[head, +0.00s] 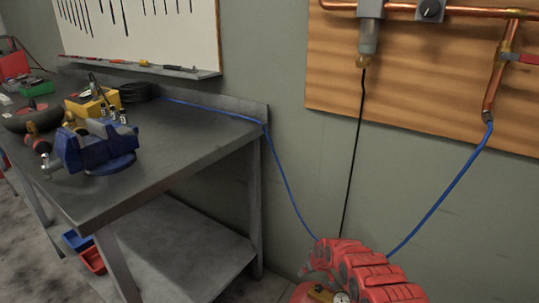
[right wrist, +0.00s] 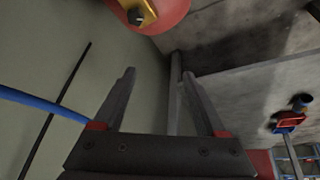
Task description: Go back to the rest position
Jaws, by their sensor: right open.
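My right gripper (right wrist: 159,75) shows in the right wrist view with its two dark fingers apart and nothing between them. A bare patch of wall and floor shows past the fingertips. A rounded red body with a yellow fitting (right wrist: 140,14) is beyond the fingers at the top of that view. Neither gripper shows in the head view, so my left gripper is out of sight.
In the head view, a grey workbench (head: 190,150) stands left, with a blue vise (head: 95,148). A red ribbed machine (head: 365,270) is at the bottom. A blue hose (head: 440,200) and black cable (head: 354,150) hang by the wall, below copper pipes (head: 495,75).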

